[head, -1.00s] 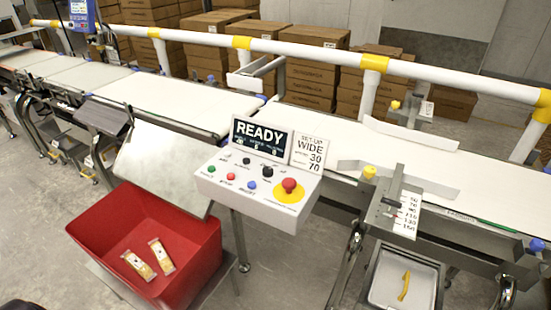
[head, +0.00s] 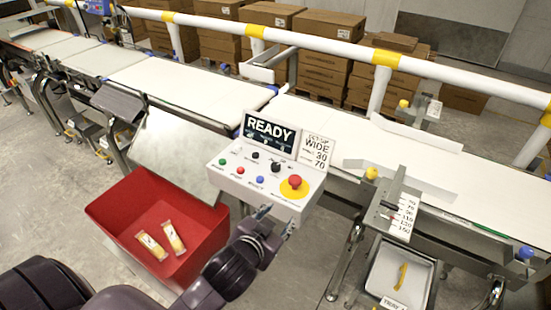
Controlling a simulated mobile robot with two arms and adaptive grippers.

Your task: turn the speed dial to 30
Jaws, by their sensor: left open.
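The white control box (head: 235,181) stands in the middle of the head view. It has two black knobs on top, a smaller one (head: 255,155) and a larger one (head: 276,167). I cannot tell which is the speed dial, and their settings are too small to read. A screen (head: 268,132) behind them reads READY. A card (head: 317,150) beside it reads WIDE, 30 and 70. My left gripper (head: 276,220) is open and empty, in front of the box's lower edge and apart from the knobs. My right gripper is not in view.
A red emergency button (head: 295,181) on a yellow base sits at the box's right, near the gripper. Green, red and blue buttons line its front. A red bin (head: 110,209) with two packets stands at left. The white belt (head: 190,88) runs behind.

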